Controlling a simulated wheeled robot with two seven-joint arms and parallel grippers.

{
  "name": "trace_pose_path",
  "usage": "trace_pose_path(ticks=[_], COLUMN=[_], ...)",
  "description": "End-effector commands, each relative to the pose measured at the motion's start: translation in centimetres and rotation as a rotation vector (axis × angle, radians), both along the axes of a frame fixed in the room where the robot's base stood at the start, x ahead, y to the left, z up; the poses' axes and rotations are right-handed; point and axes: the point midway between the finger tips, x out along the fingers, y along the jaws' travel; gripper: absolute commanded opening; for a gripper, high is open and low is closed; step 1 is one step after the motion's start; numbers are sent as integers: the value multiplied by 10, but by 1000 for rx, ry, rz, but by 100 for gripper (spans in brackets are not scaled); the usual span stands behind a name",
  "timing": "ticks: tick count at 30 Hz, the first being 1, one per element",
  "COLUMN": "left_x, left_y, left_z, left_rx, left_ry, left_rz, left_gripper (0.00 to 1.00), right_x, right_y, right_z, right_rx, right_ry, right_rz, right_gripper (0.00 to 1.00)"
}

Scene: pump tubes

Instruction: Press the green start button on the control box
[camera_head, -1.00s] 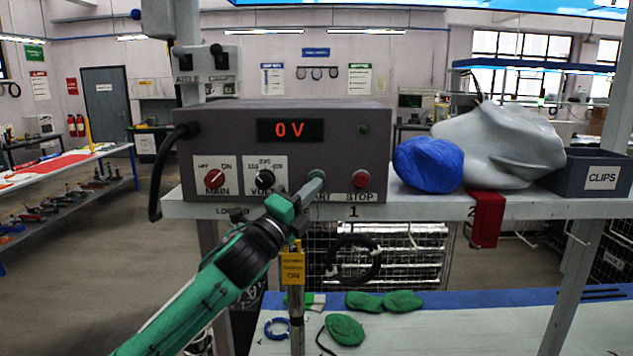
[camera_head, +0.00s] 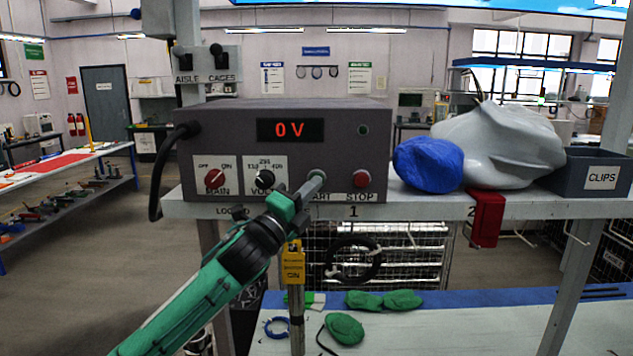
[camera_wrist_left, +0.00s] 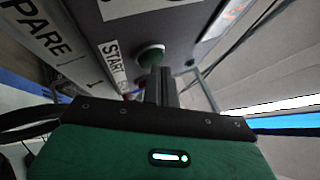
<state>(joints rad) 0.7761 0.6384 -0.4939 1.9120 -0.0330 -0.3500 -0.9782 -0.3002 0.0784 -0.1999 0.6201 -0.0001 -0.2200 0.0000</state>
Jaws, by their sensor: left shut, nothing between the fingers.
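The grey control box (camera_head: 340,150) stands on a shelf, its red display reading "0 V". The green start button (camera_head: 318,174) is on its lower front, above the START label and mostly hidden behind my fingertips. My left gripper (camera_head: 311,184) is shut and empty, its tips right at the button. In the left wrist view the green button (camera_wrist_left: 151,55) shows just beyond the shut fingers (camera_wrist_left: 160,80); I cannot tell whether they touch. The red stop button (camera_head: 362,179) is to the right. The red main switch (camera_head: 215,179) and black volt knob (camera_head: 265,179) are to the left. My right gripper is not in view.
A blue bag (camera_head: 428,165), a grey-white bag (camera_head: 500,145) and a clips bin (camera_head: 590,175) stand on the shelf to the right. A red tag (camera_head: 487,220) hangs from its edge. Green pads (camera_head: 345,329) lie on the bench below. A black cable runs from the box's left side.

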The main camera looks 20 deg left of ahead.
Motion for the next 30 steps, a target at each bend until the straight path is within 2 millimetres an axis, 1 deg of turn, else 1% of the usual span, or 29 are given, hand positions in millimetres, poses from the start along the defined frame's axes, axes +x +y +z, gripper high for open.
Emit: trace_pose_path(ticks=[18,30], left_x=[7,5], left_y=[2,2], left_z=[1,0], left_rx=[-1,0], left_ry=[-1,0], left_rz=[1,1], left_gripper=[0,0], right_x=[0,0], right_y=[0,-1], right_z=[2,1], right_rx=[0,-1], right_ry=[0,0], right_rz=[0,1], right_gripper=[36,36])
